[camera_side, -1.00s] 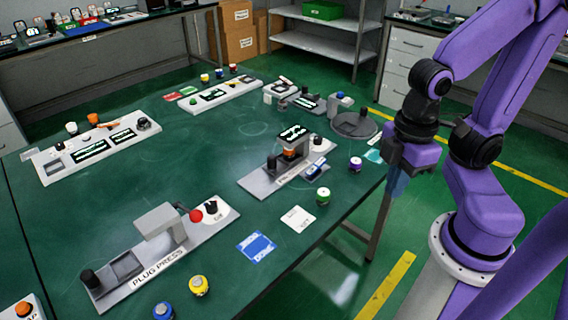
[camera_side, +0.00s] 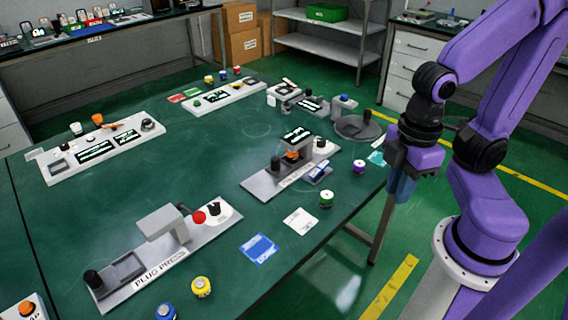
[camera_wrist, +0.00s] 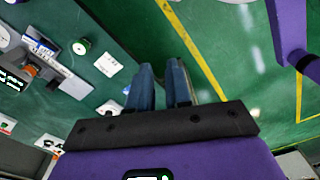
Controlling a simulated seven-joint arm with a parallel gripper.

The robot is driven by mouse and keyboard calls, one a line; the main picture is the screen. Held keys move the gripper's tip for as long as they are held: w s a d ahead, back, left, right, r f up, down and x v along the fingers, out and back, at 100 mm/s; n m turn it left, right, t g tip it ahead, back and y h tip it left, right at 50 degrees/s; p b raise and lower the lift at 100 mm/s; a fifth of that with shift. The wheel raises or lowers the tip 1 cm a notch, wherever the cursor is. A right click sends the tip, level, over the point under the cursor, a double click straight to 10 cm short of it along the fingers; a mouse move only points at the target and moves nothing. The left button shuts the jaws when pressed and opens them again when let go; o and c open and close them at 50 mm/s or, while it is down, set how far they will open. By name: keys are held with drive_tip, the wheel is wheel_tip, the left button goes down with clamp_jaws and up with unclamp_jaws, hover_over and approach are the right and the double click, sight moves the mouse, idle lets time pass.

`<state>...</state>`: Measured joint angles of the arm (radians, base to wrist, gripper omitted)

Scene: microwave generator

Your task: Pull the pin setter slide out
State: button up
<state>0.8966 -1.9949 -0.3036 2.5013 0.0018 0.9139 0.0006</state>
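The station that appears to be the pin setter (camera_side: 262,184) is a grey base near the table's right edge, with its label partly hidden. Which part is the slide is hard to tell. My gripper (camera_side: 399,190) hangs past the table's right edge, well apart from the station. In the wrist view, its two blue fingers (camera_wrist: 162,68) are apart with nothing between them. Part of the station (camera_wrist: 68,80) shows at left there.
The plug press (camera_side: 195,239) is at the front left. Green (camera_side: 326,200) and purple (camera_side: 359,167) capped cylinders stand right of the pin setter. A white card (camera_side: 300,221) and a blue card (camera_side: 258,248) lie in front. A round dark plate (camera_side: 358,127) is behind. The middle table is clear.

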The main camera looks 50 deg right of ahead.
drive_tip(key=o, duration=0.5)
drive_tip(key=shift+w+a, duration=0.2)
drive_tip(key=shift+w, duration=0.15)
drive_tip(key=shift+o, duration=0.5)
drive_tip(key=w+a+r+m, duration=0.1)
drive_tip(key=w+a+m, duration=0.2)
drive_tip(key=w, duration=0.6)
drive_tip(key=shift+a+r+m, duration=0.15)
drive_tip(key=shift+a+m, duration=0.15)
drive_tip(key=m, duration=1.2)
hover_over(274, 158)
wheel_tip(274, 158, down, 6)
wheel_tip(274, 158, down, 16)
drive_tip(key=shift+d+f, duration=0.15)
drive_tip(key=shift+f, duration=0.1)
clamp_jaws()
